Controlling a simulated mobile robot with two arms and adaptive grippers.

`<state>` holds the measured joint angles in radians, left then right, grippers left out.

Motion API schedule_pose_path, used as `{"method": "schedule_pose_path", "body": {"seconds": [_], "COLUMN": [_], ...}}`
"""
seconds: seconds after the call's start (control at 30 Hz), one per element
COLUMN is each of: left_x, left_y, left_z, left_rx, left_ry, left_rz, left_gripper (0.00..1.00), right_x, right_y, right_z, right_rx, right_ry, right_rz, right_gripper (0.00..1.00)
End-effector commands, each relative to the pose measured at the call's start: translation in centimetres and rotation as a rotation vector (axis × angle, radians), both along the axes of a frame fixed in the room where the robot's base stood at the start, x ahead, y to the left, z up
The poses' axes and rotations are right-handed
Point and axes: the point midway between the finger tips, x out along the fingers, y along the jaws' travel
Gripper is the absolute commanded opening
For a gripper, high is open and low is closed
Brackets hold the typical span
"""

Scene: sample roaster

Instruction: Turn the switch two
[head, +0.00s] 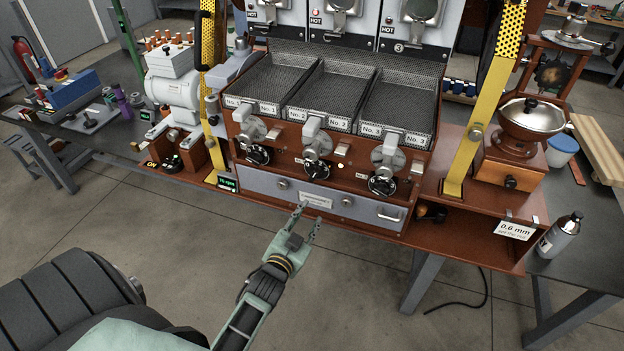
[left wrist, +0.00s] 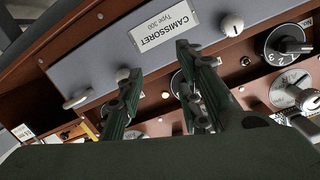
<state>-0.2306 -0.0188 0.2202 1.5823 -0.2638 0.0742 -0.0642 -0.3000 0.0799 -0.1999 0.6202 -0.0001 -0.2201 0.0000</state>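Switch two is the middle black dial knob (head: 318,168) on the brown front of the roaster, below the No. 2 tray. In the left wrist view, which shows the panel upside down, it is mostly hidden behind the right-hand finger. My left gripper (head: 310,214) is open and empty. It is in front of the grey drawer panel, below switch two in the head view, and apart from the knob. In the left wrist view its two fingers (left wrist: 158,90) stand spread before the panel. My right gripper is not in view.
The No. 1 knob (head: 259,154) and No. 3 knob (head: 382,184) flank switch two. The No. 1 knob also shows in the left wrist view (left wrist: 288,45). Metal chute levers (head: 316,141) stand above the knobs. The drawer handle (head: 390,214) sticks out at the right.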

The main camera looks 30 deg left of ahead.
Motion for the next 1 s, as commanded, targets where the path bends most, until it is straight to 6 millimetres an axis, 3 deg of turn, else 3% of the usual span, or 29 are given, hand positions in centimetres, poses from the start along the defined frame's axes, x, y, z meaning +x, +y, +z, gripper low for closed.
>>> {"method": "schedule_pose_path", "body": {"seconds": [0.03, 0.1, 0.2, 0.7, 1.0], "left_x": [0.4, 0.6, 1.0, 7.6, 8.4], "left_y": [0.8, 1.6, 2.0, 3.7, 3.8], "left_z": [2.6, 5.1, 6.8, 7.0, 6.9], "left_rx": [0.025, 0.05, 0.067, 0.068, 0.068], "left_ry": [-0.053, -0.101, -0.135, -0.137, -0.136], "left_rz": [0.012, 0.024, 0.029, 0.03, 0.03], "left_gripper": [0.33, 0.33, 0.33, 0.33, 0.33], "right_x": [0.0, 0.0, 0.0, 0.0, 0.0], "right_y": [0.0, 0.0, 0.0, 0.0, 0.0], "right_z": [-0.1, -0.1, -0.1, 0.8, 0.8], "right_rx": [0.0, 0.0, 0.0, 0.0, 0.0], "right_ry": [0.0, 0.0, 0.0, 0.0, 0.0], "right_rz": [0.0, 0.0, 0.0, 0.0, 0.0], "right_gripper": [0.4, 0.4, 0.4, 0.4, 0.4]}}
